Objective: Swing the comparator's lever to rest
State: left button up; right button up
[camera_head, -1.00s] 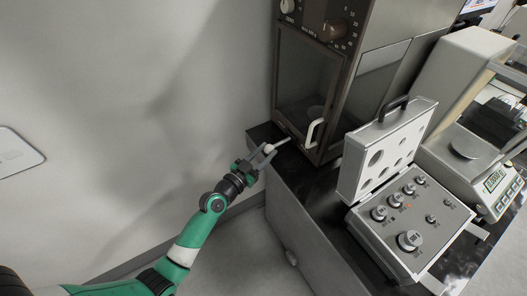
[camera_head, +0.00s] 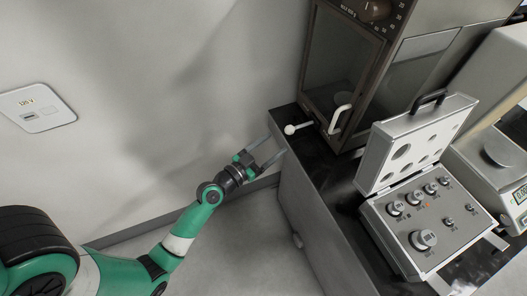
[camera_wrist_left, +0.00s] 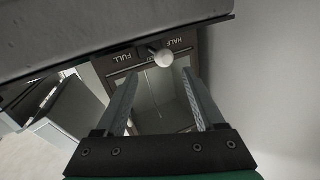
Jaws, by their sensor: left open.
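The comparator (camera_head: 337,70) is a tall brown cabinet with a glass front, standing on a dark counter. Its lever, with a white ball knob (camera_head: 290,129), sticks out to the left near the cabinet's foot. In the left wrist view the knob (camera_wrist_left: 163,57) shows by a panel marked FULL and HALF. The lever lies between these words, nearer HALF; any mark behind it is hidden. My left gripper (camera_head: 275,148) is open and empty, just below and left of the knob, apart from it. Its fingers (camera_wrist_left: 158,86) also show in the wrist view. My right gripper is out of view.
An open weight case (camera_head: 424,225) with several weights stands on the counter (camera_head: 322,172) to the right. The wall is close on the left. A white handle (camera_head: 341,119) juts from the cabinet door.

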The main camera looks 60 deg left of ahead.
pick_arm(q)
jog(key=v, duration=0.4)
jog(key=shift+s+d, duration=0.15)
